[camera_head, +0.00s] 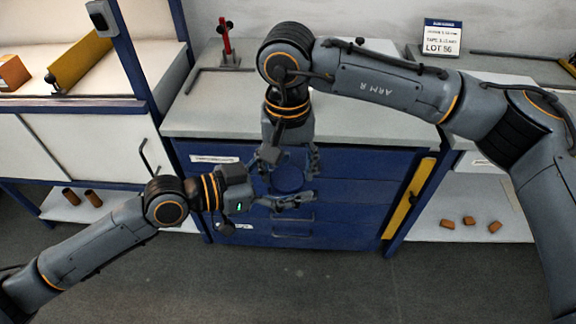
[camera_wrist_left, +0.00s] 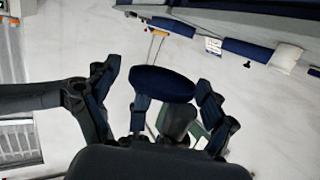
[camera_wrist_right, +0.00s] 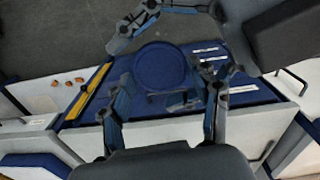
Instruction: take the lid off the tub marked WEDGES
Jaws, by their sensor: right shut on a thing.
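A round blue thing (camera_head: 287,178) is between my two grippers in front of the blue drawer cabinet. It shows as a disc in the right wrist view (camera_wrist_right: 161,67) and as a dark blue oval in the left wrist view (camera_wrist_left: 163,84). I cannot tell whether it is the lid alone or the tub with its lid; no WEDGES marking is readable. My right gripper (camera_head: 287,158) comes from above, its fingers on either side of the disc, shut on it. My left gripper (camera_head: 280,200) comes from the left, fingers spread around the disc's near side; contact is unclear.
The grey worktop (camera_head: 340,115) over the blue drawers has a red stand (camera_head: 226,40) at its back left. A LOT 56 sign (camera_head: 442,38) stands further right. Several orange blocks (camera_head: 470,222) lie on the lower right shelf. The floor in front is clear.

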